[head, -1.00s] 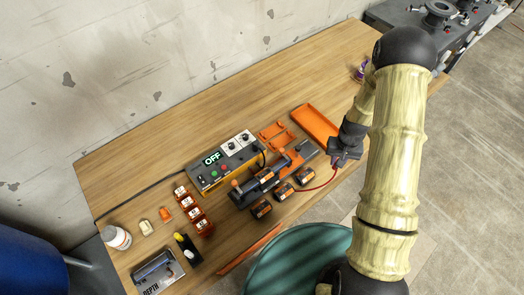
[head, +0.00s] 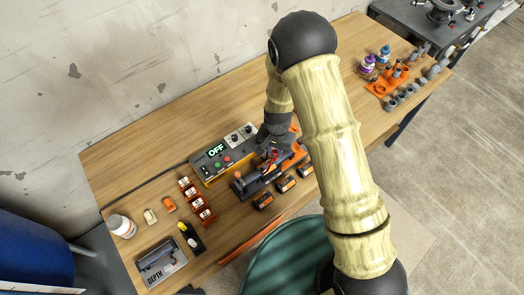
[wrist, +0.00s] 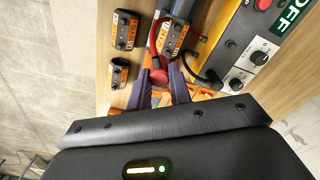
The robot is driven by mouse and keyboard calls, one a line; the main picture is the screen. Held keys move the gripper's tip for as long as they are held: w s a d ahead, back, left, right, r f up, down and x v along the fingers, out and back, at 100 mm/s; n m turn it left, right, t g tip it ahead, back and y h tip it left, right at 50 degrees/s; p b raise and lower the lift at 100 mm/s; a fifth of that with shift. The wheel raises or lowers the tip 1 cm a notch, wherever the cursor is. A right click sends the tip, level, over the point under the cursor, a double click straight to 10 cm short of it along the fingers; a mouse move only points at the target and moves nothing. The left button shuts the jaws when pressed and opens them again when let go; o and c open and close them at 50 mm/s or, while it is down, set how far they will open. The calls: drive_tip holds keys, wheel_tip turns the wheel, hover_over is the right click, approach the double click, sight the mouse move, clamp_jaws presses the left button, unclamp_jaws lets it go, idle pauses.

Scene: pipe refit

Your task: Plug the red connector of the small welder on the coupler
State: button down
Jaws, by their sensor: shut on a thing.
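The small welder (head: 215,165) is a grey and orange box with a green OFF display and two dials; it also shows at the upper right of the wrist view (wrist: 262,52). My gripper (wrist: 160,88) is shut on the red connector (wrist: 158,76), which has a red cable looping up from it. A coupler (wrist: 173,38), black with an orange label, sits in the dark clamp (head: 250,186) just beyond the connector. I cannot tell whether the connector touches it. In the head view my gripper (head: 272,152) is over the right part of the clamp, partly hidden by my arm.
Loose black-and-orange couplers (wrist: 124,28) lie beside the clamp. A black cable (wrist: 197,70) curves next to the welder. Bottles and grey fittings (head: 392,104) are at the far right.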

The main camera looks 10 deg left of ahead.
drive_tip(key=a, duration=0.1)
drive_tip(key=s+a, duration=0.2)
drive_tip(key=a, duration=0.1)
drive_tip(key=shift+s+r, duration=0.2)
drive_tip(key=shift+r, duration=0.15)
drive_tip(key=shift+f, duration=0.15)
drive_tip(key=shift+f+b, duration=1.25)
drive_tip(key=shift+f, duration=0.3)
drive_tip(key=shift+r, duration=0.15)
drive_tip(key=shift+w, duration=0.1)
drive_tip(key=shift+d, duration=0.1)
drive_tip(key=shift+f, duration=0.2)
